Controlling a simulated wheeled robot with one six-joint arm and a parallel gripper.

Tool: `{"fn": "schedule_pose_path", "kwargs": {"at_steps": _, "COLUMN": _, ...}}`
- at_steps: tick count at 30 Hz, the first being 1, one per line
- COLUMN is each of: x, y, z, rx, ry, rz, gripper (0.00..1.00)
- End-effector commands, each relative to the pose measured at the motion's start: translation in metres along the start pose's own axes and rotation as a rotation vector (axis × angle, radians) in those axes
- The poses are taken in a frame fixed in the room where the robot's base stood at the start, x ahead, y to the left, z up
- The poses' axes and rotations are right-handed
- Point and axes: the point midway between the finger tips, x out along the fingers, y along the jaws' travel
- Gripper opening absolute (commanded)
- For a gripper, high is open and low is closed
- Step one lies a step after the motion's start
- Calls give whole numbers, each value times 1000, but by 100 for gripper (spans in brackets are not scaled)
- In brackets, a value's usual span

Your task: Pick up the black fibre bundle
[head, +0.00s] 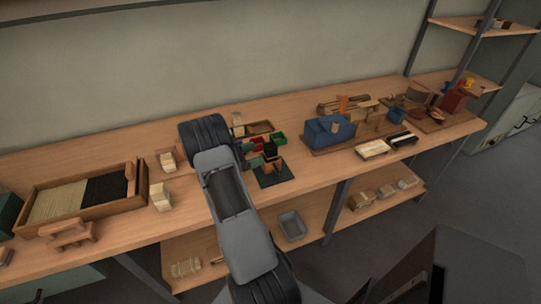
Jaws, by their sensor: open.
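A dark block that looks like a black fibre bundle (403,140) lies on the bench right of centre, beside a cream bundle (372,148). A wooden tray (141,187) at the left also holds black fibre (108,186) next to pale fibre (58,202). My gripper (259,156) is small and partly hidden behind my arm, over the middle of the bench near a dark green base (274,178). It is open and well apart from both patches of black. I cannot make out its fingertips clearly.
Red and green bins (279,138) stand close to my gripper. A blue machine (328,132) on a wooden board stands between my gripper and the right-hand black bundle. Pale blocks (160,196) stand right of the tray. A grey bin (292,226) is on the lower shelf.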

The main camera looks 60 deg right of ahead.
Motion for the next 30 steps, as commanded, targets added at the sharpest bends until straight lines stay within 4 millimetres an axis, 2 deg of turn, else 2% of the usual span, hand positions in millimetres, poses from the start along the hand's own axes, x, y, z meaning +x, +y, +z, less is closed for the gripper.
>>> {"fn": "schedule_pose_path", "kwargs": {"at_steps": 3, "x": 13, "y": 0, "z": 0, "rx": -1, "ry": 1, "rz": -1, "gripper": 79}}
{"fn": "schedule_pose_path", "kwargs": {"at_steps": 10, "x": 25, "y": -1, "z": 0, "rx": -1, "ry": 1, "rz": -2, "gripper": 79}}
{"fn": "schedule_pose_path", "kwargs": {"at_steps": 19, "x": 63, "y": -2, "z": 0, "rx": -1, "ry": 2, "rz": -2, "gripper": 79}}
{"fn": "schedule_pose_path", "kwargs": {"at_steps": 24, "x": 71, "y": -1, "z": -1, "rx": 0, "ry": 2, "rz": -1, "gripper": 79}}
{"fn": "schedule_pose_path", "kwargs": {"at_steps": 30, "x": 71, "y": -1, "z": -1, "rx": 0, "ry": 2, "rz": 0, "gripper": 79}}
